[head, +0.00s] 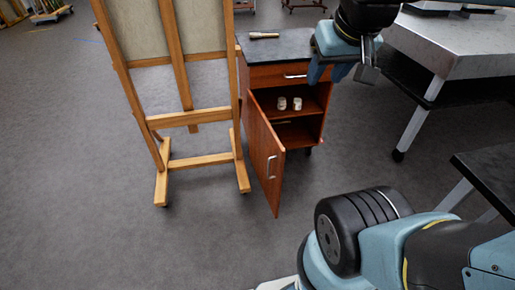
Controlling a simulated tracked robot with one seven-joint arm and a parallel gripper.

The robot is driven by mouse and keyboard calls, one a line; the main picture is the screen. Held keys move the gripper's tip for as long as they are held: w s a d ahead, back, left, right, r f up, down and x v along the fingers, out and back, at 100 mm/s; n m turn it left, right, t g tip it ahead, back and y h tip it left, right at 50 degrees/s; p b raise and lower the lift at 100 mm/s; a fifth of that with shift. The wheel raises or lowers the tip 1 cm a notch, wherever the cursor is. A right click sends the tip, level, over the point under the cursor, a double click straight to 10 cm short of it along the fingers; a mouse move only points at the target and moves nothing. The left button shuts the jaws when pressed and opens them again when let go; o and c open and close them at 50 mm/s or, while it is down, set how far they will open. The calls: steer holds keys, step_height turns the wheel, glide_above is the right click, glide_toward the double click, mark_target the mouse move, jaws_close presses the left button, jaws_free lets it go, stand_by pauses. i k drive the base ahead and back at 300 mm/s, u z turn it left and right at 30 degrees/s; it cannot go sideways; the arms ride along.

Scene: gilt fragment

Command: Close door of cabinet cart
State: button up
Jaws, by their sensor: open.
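The cabinet cart (284,47) is a wooden unit with a dark top, standing beyond my arm near the middle of the head view. Its door (263,154) hangs open on the left side and swings out towards me, with a metal handle (271,167) on it. Above the opening is a shut drawer (277,75) with its own handle. Two small pale jars (290,104) stand on the inner shelf. My gripper (341,73) is open and empty, in front of the cart's upper right corner, apart from the door.
A wooden easel (180,119) stands close to the left of the open door. A large pale-topped table (462,45) on wheeled legs is to the right, and a dark tabletop (491,176) is nearer. A brush-like tool (264,35) lies on the cart. The floor in front is clear.

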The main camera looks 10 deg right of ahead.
mark_target(267, 153)
steer(key=u, duration=0.05)
steer(key=i, duration=0.9)
steer(key=z, duration=0.1)
steer(key=k, duration=0.55)
steer(key=u, duration=0.05)
